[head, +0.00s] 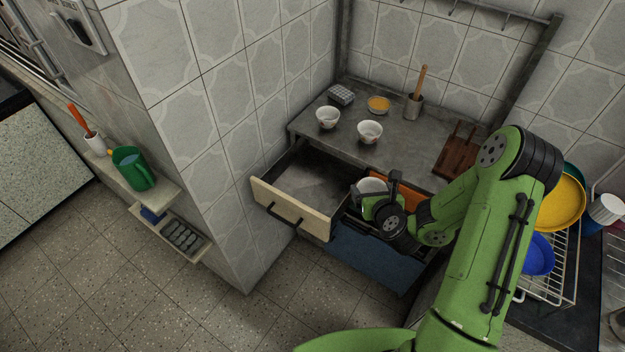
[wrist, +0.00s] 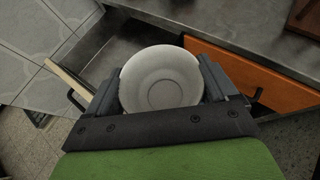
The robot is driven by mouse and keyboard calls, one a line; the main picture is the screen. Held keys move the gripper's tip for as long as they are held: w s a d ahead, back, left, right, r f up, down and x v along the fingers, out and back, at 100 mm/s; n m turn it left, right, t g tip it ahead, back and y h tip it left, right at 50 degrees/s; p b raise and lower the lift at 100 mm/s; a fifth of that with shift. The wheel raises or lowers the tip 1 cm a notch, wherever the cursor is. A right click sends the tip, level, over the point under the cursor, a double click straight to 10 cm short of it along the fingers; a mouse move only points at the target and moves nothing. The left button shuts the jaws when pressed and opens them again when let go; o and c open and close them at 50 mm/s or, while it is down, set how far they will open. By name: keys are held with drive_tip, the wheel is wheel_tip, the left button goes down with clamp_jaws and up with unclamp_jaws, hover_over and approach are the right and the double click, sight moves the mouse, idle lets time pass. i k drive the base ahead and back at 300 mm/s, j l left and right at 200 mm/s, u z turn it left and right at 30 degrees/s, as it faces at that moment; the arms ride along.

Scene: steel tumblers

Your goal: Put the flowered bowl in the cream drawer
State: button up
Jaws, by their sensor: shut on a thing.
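My gripper (head: 377,190) is shut on a white bowl (head: 371,185), held just right of the cream drawer (head: 285,205). In the wrist view the bowl (wrist: 162,75) sits between the two fingers (wrist: 163,85), with its open top facing the camera; no flower pattern shows on its inside. The cream drawer stands pulled out, and its visible inside looks empty. Its cream front edge shows left of the bowl in the wrist view (wrist: 68,78). Two more white bowls with small marks, a left one (head: 327,117) and a right one (head: 369,131), stand on the counter.
The grey counter (head: 340,150) also holds a yellow-filled bowl (head: 378,104), a grey holder with a wooden pestle (head: 413,106) and a brown board (head: 457,152). An orange drawer front (head: 405,184) is behind my gripper; a blue front (head: 365,258) lies below. A dish rack is at right.

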sight(299, 181)
drive_tip(key=j+u, duration=0.25)
drive_tip(key=i+j+u, duration=0.1)
drive_tip(key=j+u, duration=0.15)
drive_tip(key=j, duration=0.15)
drive_tip(key=i+j, duration=0.2)
drive_tip(key=i, duration=0.3)
drive_tip(key=i+j, duration=0.15)
drive_tip(key=i, duration=0.35)
